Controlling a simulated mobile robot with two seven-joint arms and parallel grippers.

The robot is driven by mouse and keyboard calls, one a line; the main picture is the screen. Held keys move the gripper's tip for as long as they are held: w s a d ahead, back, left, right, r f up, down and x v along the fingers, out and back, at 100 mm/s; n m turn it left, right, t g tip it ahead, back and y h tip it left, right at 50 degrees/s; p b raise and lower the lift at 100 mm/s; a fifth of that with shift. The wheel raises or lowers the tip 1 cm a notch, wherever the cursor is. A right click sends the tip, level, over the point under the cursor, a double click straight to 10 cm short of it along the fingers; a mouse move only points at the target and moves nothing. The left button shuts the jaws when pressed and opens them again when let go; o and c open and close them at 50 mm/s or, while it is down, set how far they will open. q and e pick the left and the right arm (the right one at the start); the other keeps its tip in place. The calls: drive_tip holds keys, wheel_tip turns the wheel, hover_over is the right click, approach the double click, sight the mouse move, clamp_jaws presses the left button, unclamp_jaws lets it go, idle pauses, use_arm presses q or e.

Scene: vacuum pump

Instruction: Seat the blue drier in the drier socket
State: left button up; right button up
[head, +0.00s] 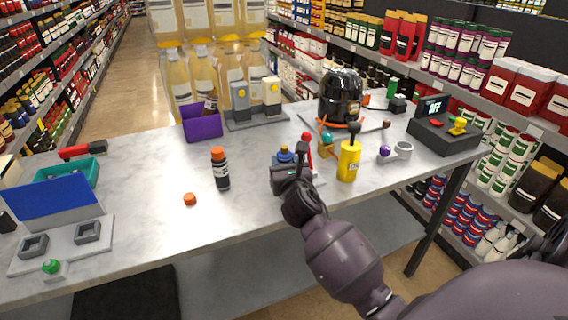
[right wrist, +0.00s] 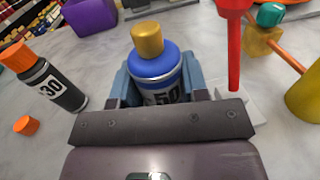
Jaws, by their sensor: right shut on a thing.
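The blue drier (right wrist: 155,68) is a short blue canister with a gold cap and a dark label, upright between the jaws of my right gripper (right wrist: 155,90). It also shows in the head view (head: 285,153), just beyond my right gripper (head: 290,174). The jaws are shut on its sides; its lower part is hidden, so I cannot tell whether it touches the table. A white base with a red lever (right wrist: 233,45) is close to the right of it. I cannot tell for sure which fixture is the drier socket. My left gripper is out of view.
A dark bottle with an orange cap (head: 220,169) and a loose orange cap (head: 190,199) are to the left. A yellow can (head: 348,161) is to the right. A purple bin (head: 202,123) stands behind. The table's front left-middle is clear.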

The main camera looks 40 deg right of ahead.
drive_tip(key=shift+f, duration=0.15)
drive_tip(key=o, duration=1.1)
drive_tip(key=shift+c, duration=0.2)
